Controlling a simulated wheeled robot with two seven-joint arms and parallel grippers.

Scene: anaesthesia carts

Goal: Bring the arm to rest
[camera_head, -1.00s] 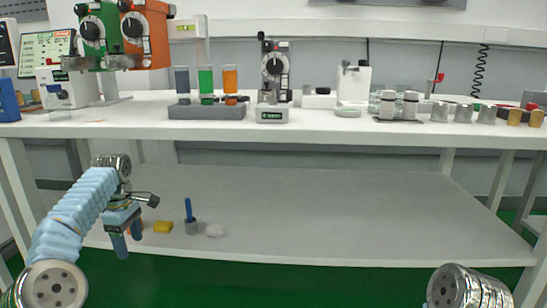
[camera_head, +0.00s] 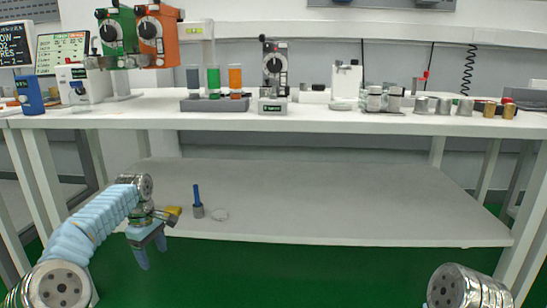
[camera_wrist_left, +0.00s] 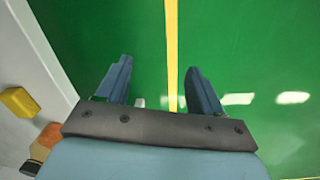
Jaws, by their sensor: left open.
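My left gripper (camera_head: 152,258) hangs at the lower left in the head view, in front of the lower shelf's front edge. Its fingers point down. In the left wrist view its two blue fingers (camera_wrist_left: 157,92) stand apart with nothing between them, over green floor. My right arm shows only as a metallic joint at the lower right of the head view, and its gripper is out of the frame.
The white worktop (camera_head: 350,121) above carries vaporizers and canisters. Green floor (camera_head: 300,270) in front is clear.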

